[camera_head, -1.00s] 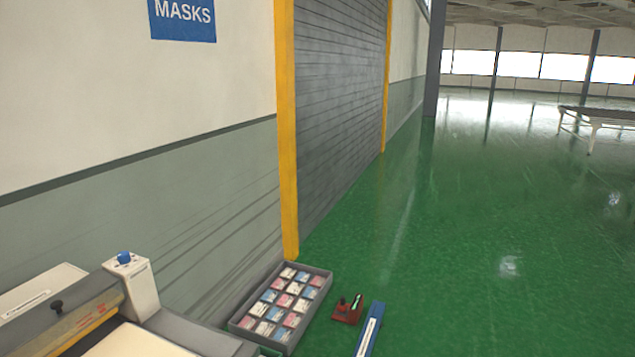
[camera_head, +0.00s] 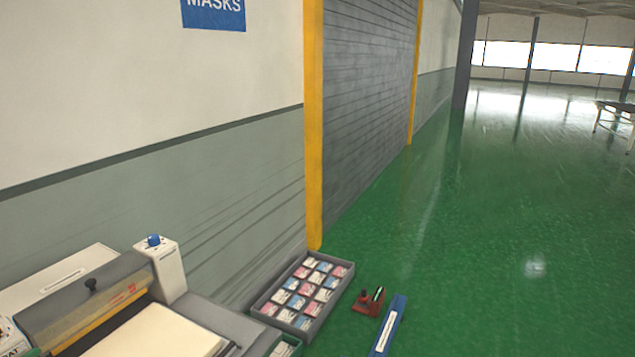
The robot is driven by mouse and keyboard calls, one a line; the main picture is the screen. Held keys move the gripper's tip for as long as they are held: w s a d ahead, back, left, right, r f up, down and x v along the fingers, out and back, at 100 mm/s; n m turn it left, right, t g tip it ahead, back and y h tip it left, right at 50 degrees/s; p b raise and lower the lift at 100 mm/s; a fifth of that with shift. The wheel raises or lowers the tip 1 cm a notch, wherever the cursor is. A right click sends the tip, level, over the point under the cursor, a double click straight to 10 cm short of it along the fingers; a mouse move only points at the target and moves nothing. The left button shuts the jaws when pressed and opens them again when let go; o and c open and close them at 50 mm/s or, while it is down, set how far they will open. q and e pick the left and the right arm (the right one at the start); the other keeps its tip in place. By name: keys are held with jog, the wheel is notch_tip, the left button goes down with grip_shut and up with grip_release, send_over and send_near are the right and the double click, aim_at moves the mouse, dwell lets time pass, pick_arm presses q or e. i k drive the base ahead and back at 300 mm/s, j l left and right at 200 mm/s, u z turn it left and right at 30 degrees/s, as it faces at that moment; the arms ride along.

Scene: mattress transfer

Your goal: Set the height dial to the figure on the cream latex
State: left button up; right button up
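A blue dial (camera_head: 154,240) sits on top of a white upright post (camera_head: 168,268) at the right end of a grey machine (camera_head: 85,298) in the lower left. Its setting is too small to read. A cream slab (camera_head: 155,335), which may be the cream latex, lies on the machine's bed; I see no readable figure on it. A small dark knob (camera_head: 92,286) stands on the machine's cover. Neither of my grippers is in view.
A grey compartment tray (camera_head: 335,292) holds several small packets. A red device (camera_head: 369,302) and a blue bar (camera_head: 388,325) are to its right. A wall with a yellow-framed shutter (camera_head: 365,95) stands behind; green floor (camera_head: 520,230) is open at right.

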aim_at(153, 239)
jog(key=u, duration=1.45)
jog(key=l+z, duration=0.2)
jog(key=i+l, duration=0.15)
jog(key=l, duration=0.3)
jog(key=i+l, duration=0.1)
jog(key=l, duration=0.3)
jog(key=i+l, duration=0.15)
jog(key=l, duration=0.3)
jog(key=i+l, duration=0.1)
jog(key=l, duration=0.3)
